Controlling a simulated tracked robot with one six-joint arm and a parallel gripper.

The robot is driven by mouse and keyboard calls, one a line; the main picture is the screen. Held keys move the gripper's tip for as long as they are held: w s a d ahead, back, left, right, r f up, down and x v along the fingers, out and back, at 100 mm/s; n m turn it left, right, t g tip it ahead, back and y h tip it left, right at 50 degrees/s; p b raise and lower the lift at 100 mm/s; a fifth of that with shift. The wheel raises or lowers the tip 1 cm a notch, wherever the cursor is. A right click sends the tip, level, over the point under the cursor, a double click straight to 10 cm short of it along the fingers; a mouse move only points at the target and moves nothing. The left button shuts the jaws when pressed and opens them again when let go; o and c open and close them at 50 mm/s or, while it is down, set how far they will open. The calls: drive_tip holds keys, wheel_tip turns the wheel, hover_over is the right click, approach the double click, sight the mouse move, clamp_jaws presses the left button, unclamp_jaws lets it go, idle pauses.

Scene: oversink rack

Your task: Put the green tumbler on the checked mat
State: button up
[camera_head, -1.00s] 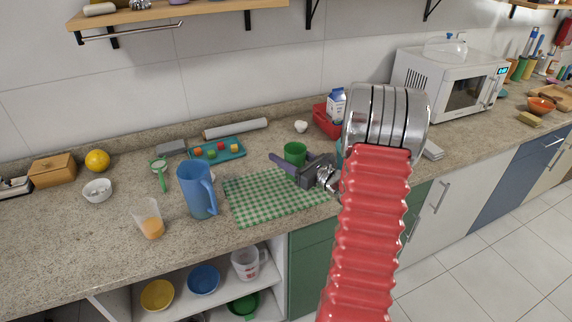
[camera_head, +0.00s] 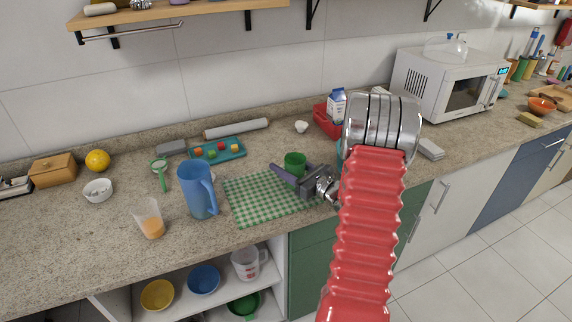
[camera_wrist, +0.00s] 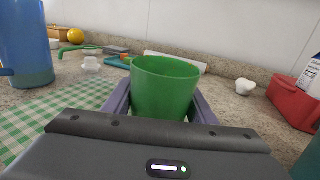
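The green tumbler (camera_head: 295,162) is upright between the fingers of my gripper (camera_head: 292,174). In the wrist view, the tumbler (camera_wrist: 163,88) fills the gap between the two purple fingers (camera_wrist: 163,106), with one finger on each side, so my gripper looks shut on it. The green-and-white checked mat (camera_head: 262,200) lies flat on the counter, and the tumbler shows at its far right part. In the wrist view the mat (camera_wrist: 40,125) is to the left of the tumbler. The tumbler's base is hidden, so I cannot tell whether it touches anything.
A blue jug (camera_head: 197,190) stands at the mat's left edge. A teal tray (camera_head: 218,151) with small pieces lies behind the mat. A red bin (camera_head: 327,122) with a carton and a small white item (camera_head: 301,126) are farther back. The mat's middle is clear.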

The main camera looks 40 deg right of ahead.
sight(303, 174)
drive_tip(key=o, duration=0.5)
drive_tip(key=shift+c, duration=0.2)
drive_tip(key=shift+r, duration=0.1)
drive_tip(key=s, duration=0.4)
drive_tip(key=s+d, duration=0.1)
drive_tip(key=s, duration=0.7)
drive_tip(key=shift+d, duration=0.15)
drive_tip(key=shift+s, duration=0.1)
idle(0.3)
